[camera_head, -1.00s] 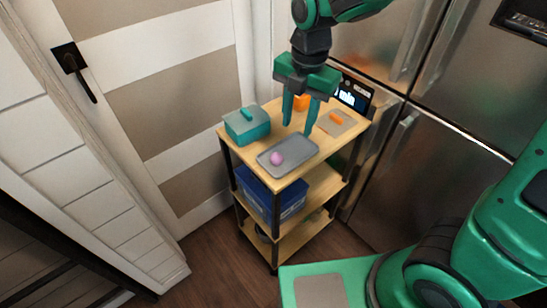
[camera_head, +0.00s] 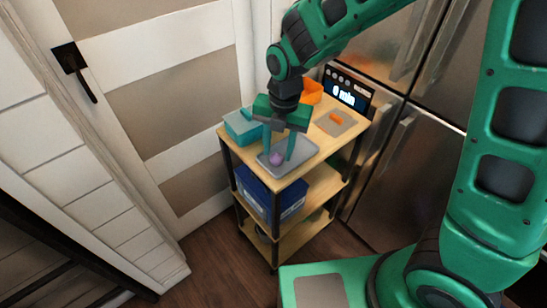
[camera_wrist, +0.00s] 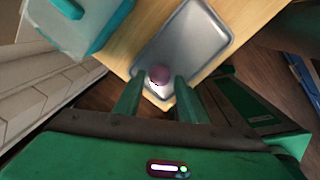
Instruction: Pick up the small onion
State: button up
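The small onion (camera_head: 276,159) is a round pinkish-purple thing on the grey tray (camera_head: 303,160), on the top shelf of the wooden cart. My gripper (camera_head: 279,158) points down over the tray with its two green fingers apart, one on each side of the onion in the head view. In the wrist view the onion (camera_wrist: 159,75) shows between and just beyond the fingertips (camera_wrist: 156,82), near one end of the tray (camera_wrist: 196,42). I cannot tell whether a finger touches it.
A teal lidded box (camera_head: 240,127) stands left of the tray, close to my gripper. An orange bowl-like thing (camera_head: 312,92), a board with an orange piece (camera_head: 336,118) and a dark display (camera_head: 347,92) are at the back. A blue bin (camera_head: 262,194) is on the shelf below.

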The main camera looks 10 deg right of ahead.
jog(key=shift+f, duration=1.05)
jog(key=c, duration=0.8)
jog(key=shift+r, duration=0.1)
